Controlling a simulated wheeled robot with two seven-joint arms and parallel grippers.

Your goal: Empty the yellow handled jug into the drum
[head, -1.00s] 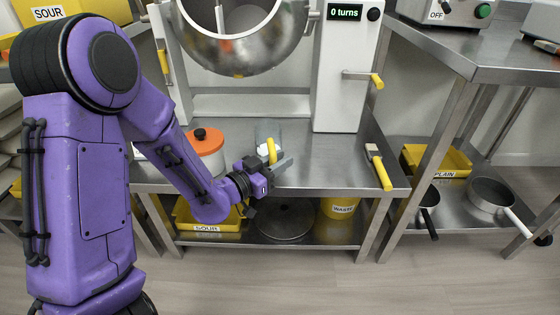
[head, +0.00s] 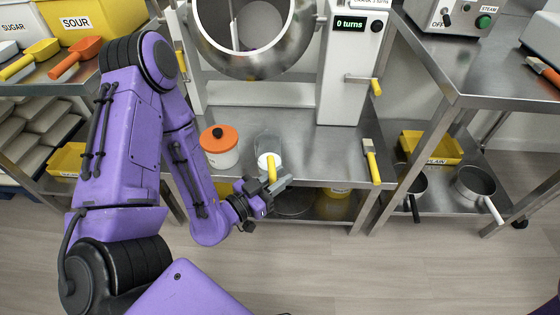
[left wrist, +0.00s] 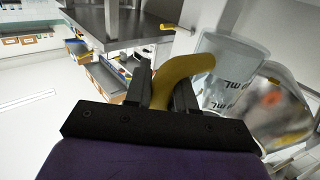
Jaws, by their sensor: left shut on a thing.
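The jug (head: 266,146) is clear with a yellow handle and something white in its lower part. It is in front of the steel drum (head: 272,66), at the front edge of the steel table, and looks upright. My left gripper (head: 272,180) is shut on the jug's yellow handle. In the left wrist view the handle (left wrist: 180,78) sits between the fingers of the left gripper (left wrist: 165,92), with the clear jug wall (left wrist: 230,65) beside it. The drum's round mouth faces forward above the table. I cannot tell whether the jug touches the table. My right gripper is out of view.
A white pot with an orange lid (head: 219,145) stands left of the jug. A yellow-handled tool (head: 371,160) lies at the table's right. The turn display box (head: 350,80) stands right of the drum.

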